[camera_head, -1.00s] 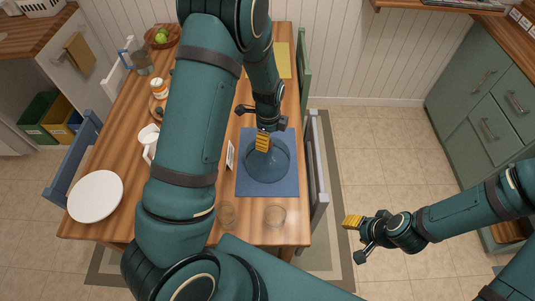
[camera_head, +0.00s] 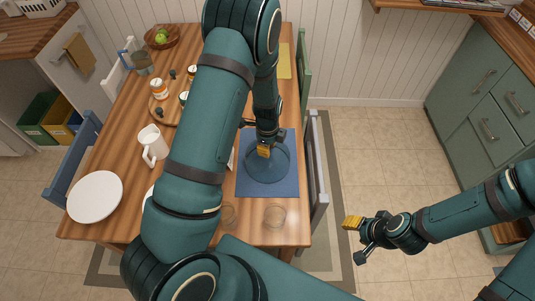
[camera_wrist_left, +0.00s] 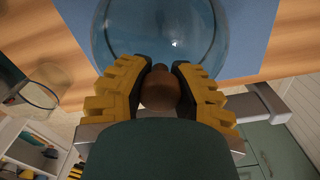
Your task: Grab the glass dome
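The clear glass dome (camera_head: 268,170) stands on a blue placemat (camera_head: 246,188) at the right side of the wooden table. Its brown knob (camera_wrist_left: 160,90) shows in the left wrist view, with the dome's glass (camera_wrist_left: 165,35) beyond it. My left gripper (camera_head: 264,150) is over the top of the dome. In the left wrist view its yellow ribbed fingers (camera_wrist_left: 160,78) flank the knob closely on both sides and look shut on it. My right gripper (camera_head: 354,233) hangs empty over the floor to the right of the table; its finger gap is not clear.
Two drinking glasses (camera_head: 275,215) (camera_head: 228,214) stand at the table's front edge. A white plate (camera_head: 95,196), a white pitcher (camera_head: 153,143) and a round board with jars (camera_head: 160,108) are to the left. A grey chair (camera_head: 318,170) is close on the right.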

